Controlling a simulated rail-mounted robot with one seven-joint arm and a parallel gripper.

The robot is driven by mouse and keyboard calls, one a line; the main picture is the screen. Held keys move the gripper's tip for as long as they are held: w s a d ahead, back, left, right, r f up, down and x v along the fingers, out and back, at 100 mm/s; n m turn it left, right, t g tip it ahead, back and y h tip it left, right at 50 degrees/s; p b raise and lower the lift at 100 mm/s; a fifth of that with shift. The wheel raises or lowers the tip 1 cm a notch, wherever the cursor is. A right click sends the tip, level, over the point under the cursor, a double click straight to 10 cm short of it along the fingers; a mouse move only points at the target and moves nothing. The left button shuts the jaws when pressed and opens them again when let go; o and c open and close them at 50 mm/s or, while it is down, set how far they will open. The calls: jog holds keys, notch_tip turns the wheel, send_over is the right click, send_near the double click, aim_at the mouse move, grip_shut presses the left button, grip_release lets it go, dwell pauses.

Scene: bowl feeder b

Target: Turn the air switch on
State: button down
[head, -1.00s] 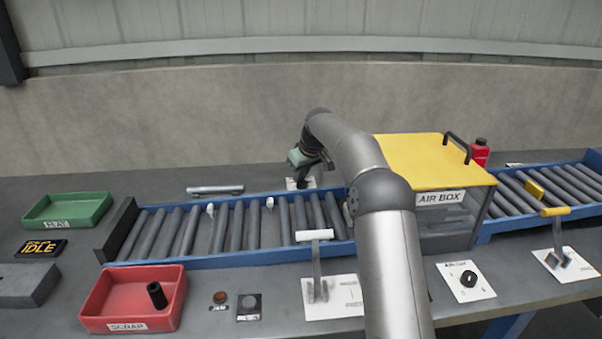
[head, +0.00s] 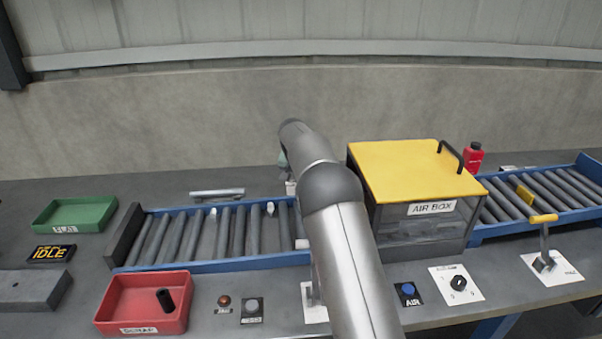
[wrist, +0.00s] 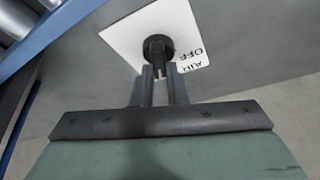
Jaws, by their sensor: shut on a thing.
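The air switch is a black knob (wrist: 158,48) on a white plate (wrist: 122,38) in the wrist view. The plate carries the words AIR and OFF, seen upside down, just right of the knob. My gripper (wrist: 160,78) has its two narrow fingers close together, shut on the knob's projecting tab. The fingers hide part of the knob. In the head view, a bit of the white plate (head: 290,188) shows behind the conveyor, and my arm hides the knob and fingertips.
The yellow-lidded air box (head: 418,170) stands right of my arm. The roller conveyor (head: 190,235) runs in front of the switch. A metal bar (head: 217,192) lies to the left. A blue AIR button (head: 408,289) and a dial (head: 458,283) sit at the front.

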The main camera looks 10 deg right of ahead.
jog(key=shift+r+m+g+h+p, duration=0.1)
jog(key=shift+m+g+h+p, duration=0.25)
jog(key=shift+m+p, duration=0.6)
jog(key=shift+m+g+h+p, duration=0.25)
jog(key=shift+m+h+p, duration=0.15)
jog(key=shift+m, duration=0.95)
jog(key=c, duration=1.4)
grip_release()
jog(key=shift+c, duration=0.2)
jog(key=v, duration=1.7)
jog(key=shift+r, duration=0.2)
